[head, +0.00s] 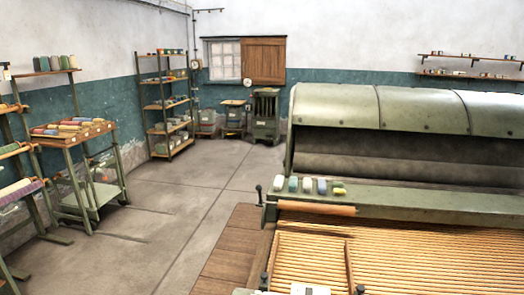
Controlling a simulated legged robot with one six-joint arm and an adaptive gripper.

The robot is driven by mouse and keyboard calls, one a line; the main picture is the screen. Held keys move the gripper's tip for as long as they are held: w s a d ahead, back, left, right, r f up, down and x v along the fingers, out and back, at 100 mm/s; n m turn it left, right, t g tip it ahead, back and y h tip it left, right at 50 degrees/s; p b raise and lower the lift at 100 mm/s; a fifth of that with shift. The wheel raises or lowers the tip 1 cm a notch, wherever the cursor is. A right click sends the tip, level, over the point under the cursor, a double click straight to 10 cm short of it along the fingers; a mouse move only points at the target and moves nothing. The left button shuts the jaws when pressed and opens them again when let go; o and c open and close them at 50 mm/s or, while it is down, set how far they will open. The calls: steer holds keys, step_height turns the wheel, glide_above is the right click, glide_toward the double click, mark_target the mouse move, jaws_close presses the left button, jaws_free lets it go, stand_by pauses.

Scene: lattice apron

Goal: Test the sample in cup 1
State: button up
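I cannot make out a cup marked 1 in the head view. Several small coloured items, perhaps bobbins or containers (308,185), stand in a row on the green ledge of the large machine (420,203). They are too small to identify. Small items, perhaps jars or spools (484,75), stand on the wall shelves at the upper right, also too small to tell. My gripper does not show in this view.
The machine with its curved green hood (420,108) and wooden slatted bed (400,255) fills the right side. Racks with spools (75,130) line the left. A tall shelf (165,105) and a green stand (266,115) are at the back. The grey floor (185,205) between is clear.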

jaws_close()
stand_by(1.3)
